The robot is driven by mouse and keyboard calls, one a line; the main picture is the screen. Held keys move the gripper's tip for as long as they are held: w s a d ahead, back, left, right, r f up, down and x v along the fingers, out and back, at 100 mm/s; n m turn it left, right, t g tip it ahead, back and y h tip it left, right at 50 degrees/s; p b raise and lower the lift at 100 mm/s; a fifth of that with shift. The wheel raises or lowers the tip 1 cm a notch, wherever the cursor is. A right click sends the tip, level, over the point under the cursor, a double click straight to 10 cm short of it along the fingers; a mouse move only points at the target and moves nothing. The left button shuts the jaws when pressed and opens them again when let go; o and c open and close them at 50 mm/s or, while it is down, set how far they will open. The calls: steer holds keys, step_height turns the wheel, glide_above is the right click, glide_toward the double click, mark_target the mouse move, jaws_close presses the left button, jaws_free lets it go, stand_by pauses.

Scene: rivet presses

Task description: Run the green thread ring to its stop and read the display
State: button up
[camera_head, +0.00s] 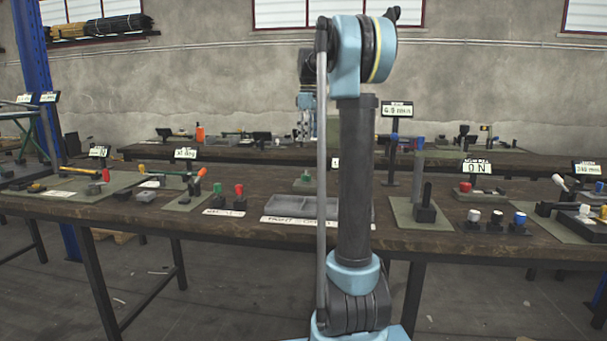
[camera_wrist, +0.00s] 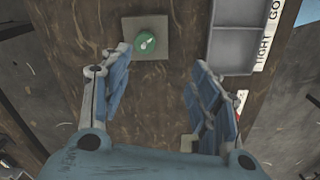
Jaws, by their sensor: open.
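The green thread ring (camera_wrist: 147,42) shows in the wrist view as a round green cap with a pale mark, on a square grey plate (camera_wrist: 160,24). In the head view a small green piece (camera_head: 306,176) on a plate, just left of my arm, looks like the same thing. My gripper (camera_wrist: 162,57) is open and empty. Its fingers are spread, with the ring beyond the left fingertip and no contact visible.
A grey compartment tray (camera_head: 292,207) lies in front of the green piece, also at the upper right of the wrist view (camera_wrist: 232,50). Fixtures with coloured knobs and displays, one reading "ON" (camera_head: 477,167), stand along the bench. Bare wood (camera_wrist: 165,100) lies between my fingers.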

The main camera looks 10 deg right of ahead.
steer(key=w, duration=0.3)
glide_toward(306, 175)
steer(key=shift+n, duration=0.4)
steer(key=f, duration=0.9)
steer(key=shift+w+d, duration=0.1)
steer(key=shift+w, duration=0.3)
steer(key=shift+r, duration=0.1)
steer(key=c, duration=1.1)
